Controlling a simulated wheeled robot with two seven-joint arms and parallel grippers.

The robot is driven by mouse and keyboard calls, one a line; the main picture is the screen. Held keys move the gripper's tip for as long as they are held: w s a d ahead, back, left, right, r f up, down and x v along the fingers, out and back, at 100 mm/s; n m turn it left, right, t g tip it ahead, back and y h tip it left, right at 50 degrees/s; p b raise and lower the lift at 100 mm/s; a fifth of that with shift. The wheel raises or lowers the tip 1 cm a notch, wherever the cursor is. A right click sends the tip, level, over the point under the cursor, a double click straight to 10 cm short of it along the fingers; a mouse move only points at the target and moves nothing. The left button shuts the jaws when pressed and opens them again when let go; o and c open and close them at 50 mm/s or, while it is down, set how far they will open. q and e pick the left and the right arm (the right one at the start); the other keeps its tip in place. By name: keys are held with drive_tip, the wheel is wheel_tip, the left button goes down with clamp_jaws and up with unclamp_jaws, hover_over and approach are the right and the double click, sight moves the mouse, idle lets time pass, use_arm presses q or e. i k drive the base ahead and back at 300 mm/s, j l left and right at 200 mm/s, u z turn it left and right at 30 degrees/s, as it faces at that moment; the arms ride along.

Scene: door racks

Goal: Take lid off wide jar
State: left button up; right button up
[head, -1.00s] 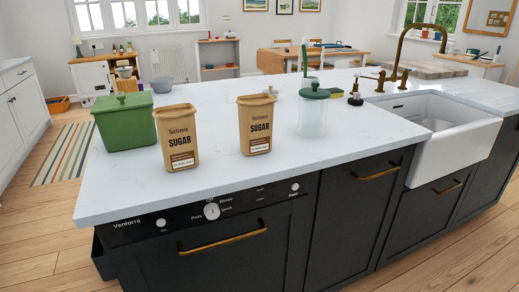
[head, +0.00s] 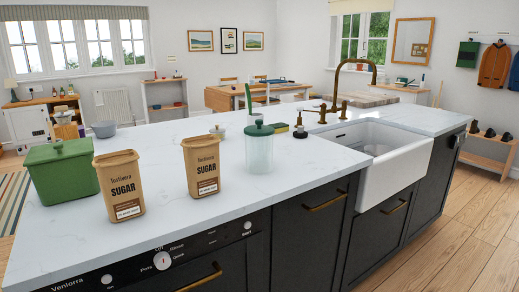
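A clear glass jar (head: 259,153) with a green knobbed lid (head: 259,128) stands upright on the white island counter (head: 200,238). The lid sits on top of the jar, and the jar looks empty. A green rectangular container (head: 62,174), with its own knobbed green lid on, stands at the left of the counter. Neither of my grippers is in view.
Two brown sugar packs (head: 119,186) (head: 201,165) stand between the green container and the glass jar. A small pale lidded pot (head: 217,131) and a yellow-green sponge (head: 280,128) are behind. The white sink (head: 390,165) and brass tap (head: 350,82) are to the right. The front counter strip is clear.

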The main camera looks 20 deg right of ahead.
sight(258, 130)
drive_tip(key=i+l+z, duration=0.1)
drive_tip(key=i+l, duration=0.15)
drive_tip(key=i, duration=0.2)
drive_tip(key=i+l+z, duration=0.15)
drive_tip(key=i, duration=0.3)
